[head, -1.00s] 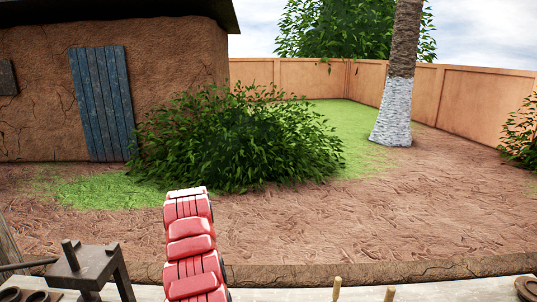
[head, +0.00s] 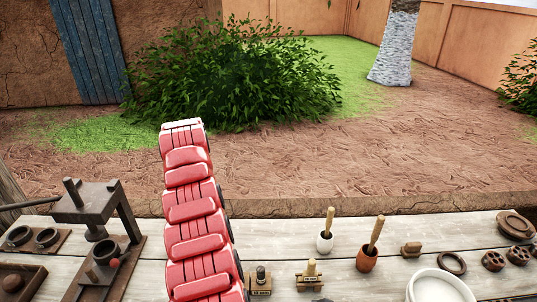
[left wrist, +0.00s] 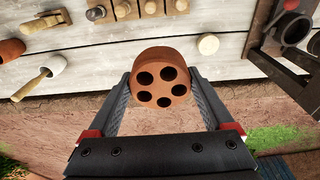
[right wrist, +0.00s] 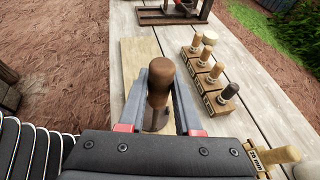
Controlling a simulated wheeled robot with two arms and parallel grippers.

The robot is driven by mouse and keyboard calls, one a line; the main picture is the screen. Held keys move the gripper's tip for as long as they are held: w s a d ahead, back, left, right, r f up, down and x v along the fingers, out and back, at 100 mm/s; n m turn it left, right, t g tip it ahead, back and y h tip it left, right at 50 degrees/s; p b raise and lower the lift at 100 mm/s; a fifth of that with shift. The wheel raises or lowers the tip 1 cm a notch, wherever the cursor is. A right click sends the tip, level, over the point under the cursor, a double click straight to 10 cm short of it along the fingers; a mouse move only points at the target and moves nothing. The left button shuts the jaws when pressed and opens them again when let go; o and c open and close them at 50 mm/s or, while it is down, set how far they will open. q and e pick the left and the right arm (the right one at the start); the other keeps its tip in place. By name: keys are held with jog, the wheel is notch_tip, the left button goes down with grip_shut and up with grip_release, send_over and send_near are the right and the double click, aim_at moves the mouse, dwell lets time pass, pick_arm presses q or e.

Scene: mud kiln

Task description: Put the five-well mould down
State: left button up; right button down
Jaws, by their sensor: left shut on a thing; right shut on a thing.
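The five-well mould (left wrist: 161,78) is a round terracotta block with five dark holes facing the left wrist camera. My left gripper (left wrist: 163,85) is shut on its sides. In that view it overlaps the table's edge, with reddish ground behind it; its height above the table is unclear. My right gripper (right wrist: 158,100) is shut on a brown wooden-handled tool (right wrist: 159,82), seen over a pale board (right wrist: 136,60); I cannot tell if the tool touches it. Neither gripper shows in the head view, where a red arm of mine crosses the centre.
The plank table (head: 345,233) carries a press (head: 90,205) at left. Several stamps (right wrist: 205,68), a white bowl (head: 440,288), two pestle-like tools (head: 367,258) and dark holed discs (head: 493,261) stand on it. Bare planks lie between the pestles and the red arm.

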pick_arm(q)
jog(key=w+d+f+m, duration=0.2)
jog(key=d+f+m, duration=0.1)
jog(key=d+m, duration=0.15)
jog(key=m+g+h, duration=0.1)
jog(key=m, duration=1)
send_over(283, 286)
notch_tip(283, 286, down, 21)
jog(key=shift+a+f, duration=0.1)
jog(key=shift+f, duration=1.9)
jog(key=o, duration=1.4)
jog(key=shift+f, duration=0.1)
